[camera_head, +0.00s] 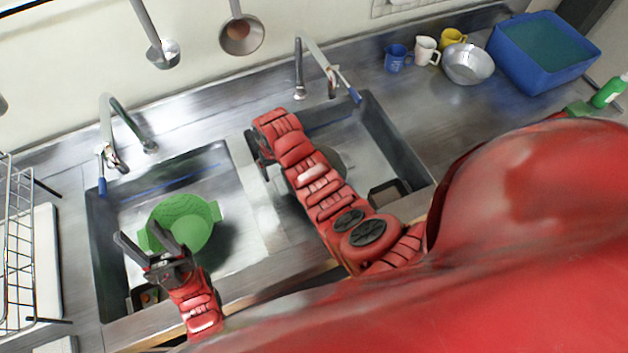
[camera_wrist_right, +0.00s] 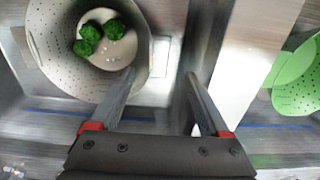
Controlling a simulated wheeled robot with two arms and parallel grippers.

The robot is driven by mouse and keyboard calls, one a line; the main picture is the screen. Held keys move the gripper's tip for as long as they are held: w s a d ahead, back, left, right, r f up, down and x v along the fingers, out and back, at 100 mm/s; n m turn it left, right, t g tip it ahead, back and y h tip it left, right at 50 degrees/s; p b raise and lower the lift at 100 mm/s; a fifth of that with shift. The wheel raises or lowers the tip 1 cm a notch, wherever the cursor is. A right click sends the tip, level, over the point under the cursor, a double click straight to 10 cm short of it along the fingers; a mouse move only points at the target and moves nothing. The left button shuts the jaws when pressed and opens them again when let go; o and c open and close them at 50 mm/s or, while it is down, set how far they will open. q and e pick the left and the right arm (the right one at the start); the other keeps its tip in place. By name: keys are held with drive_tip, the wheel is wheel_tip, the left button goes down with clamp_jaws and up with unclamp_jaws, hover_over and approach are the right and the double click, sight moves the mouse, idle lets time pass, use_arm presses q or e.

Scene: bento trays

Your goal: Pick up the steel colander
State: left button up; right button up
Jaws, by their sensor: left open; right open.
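The steel colander (camera_wrist_right: 52,45) is a pale grey perforated bowl at the upper left of the right wrist view, with several green broccoli-like pieces (camera_wrist_right: 100,38) inside. In the head view the colander (camera_head: 331,157) sits in the right sink, mostly hidden behind my right arm. My right gripper (camera_wrist_right: 160,76) is open; its left finger overlaps the colander's near rim in the picture, and a squarish handle (camera_wrist_right: 161,56) shows ahead of the gap. I cannot tell whether they touch. My left gripper (camera_head: 140,230) is open in front of the green colander (camera_head: 186,222).
The green colander is in the left sink. A faucet (camera_head: 318,62) stands behind the right sink, another (camera_head: 112,130) behind the left. Mugs, a metal bowl (camera_head: 468,64) and a blue tub (camera_head: 535,75) fill the back right. A wire rack (camera_head: 18,240) stands at left.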

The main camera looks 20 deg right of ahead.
wheel_tip(320, 180, down, 2)
drive_tip(key=shift+f+b, duration=0.25)
drive_tip(key=shift+b, duration=0.15)
drive_tip(key=f+b, duration=0.1)
drive_tip(key=f, duration=0.1)
drive_tip(key=f+b, duration=0.2)
drive_tip(key=f, duration=0.1)
drive_tip(key=shift+w+d+f+b, duration=0.1)
drive_tip(key=shift+w+b, duration=0.1)
drive_tip(key=shift+b, duration=0.1)
drive_tip(key=shift+c, duration=0.7)
clamp_jaws()
